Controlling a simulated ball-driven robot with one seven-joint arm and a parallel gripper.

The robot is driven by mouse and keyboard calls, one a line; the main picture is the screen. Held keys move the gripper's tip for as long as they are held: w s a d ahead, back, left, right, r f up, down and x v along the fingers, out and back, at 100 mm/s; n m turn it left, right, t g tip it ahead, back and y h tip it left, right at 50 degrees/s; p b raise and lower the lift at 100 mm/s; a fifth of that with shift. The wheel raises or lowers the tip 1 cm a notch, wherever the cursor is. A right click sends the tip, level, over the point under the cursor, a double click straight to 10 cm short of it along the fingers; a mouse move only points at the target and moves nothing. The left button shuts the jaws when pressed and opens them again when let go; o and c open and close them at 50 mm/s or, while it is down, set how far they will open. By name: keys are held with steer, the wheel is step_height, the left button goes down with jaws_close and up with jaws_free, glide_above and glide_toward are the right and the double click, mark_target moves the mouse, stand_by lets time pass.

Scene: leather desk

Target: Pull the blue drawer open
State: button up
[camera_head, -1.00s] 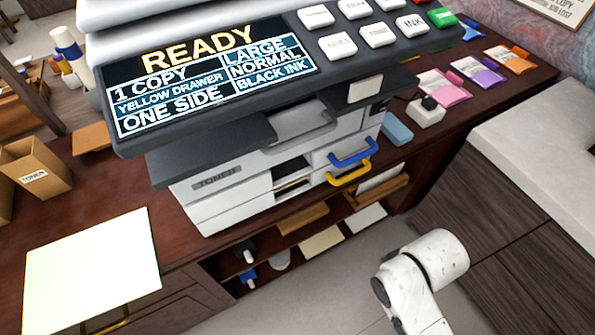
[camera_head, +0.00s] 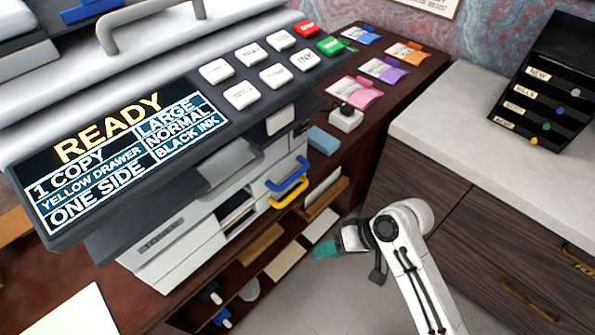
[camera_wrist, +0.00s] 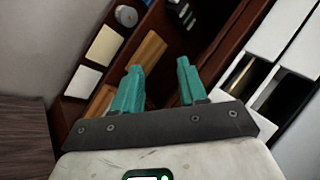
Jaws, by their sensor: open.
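The blue drawer shows by its blue handle (camera_head: 287,177) on the front of the white copier (camera_head: 180,245) in the head view. It looks closed. A yellow handle (camera_head: 289,194) sits just below it. My gripper (camera_head: 326,247) hangs to the right of and below both handles, clear of the copier front and holding nothing. In the wrist view its teal fingers (camera_wrist: 159,72) are spread apart with empty space between. They point towards the wooden shelving under the copier. The blue handle does not show in the wrist view.
The copier's control panel (camera_head: 140,150) juts out above the drawers. Open shelves (camera_head: 262,250) with papers lie below. A grey-topped cabinet (camera_head: 470,150) stands at the right, with a black labelled rack (camera_head: 548,95) on it.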

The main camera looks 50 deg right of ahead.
steer(key=w+d+r+m+t+y+p, duration=0.1)
steer(key=w+d+r+m+t+p, duration=0.3)
steer(key=d+r+m+t, duration=0.65)
steer(key=w+a+n+g, duration=0.2)
steer(key=w+a, duration=0.4)
steer(key=w, duration=0.4)
steer(key=shift+w+f+n, duration=0.3)
steer(key=shift+w+n, duration=0.05)
jaws_close()
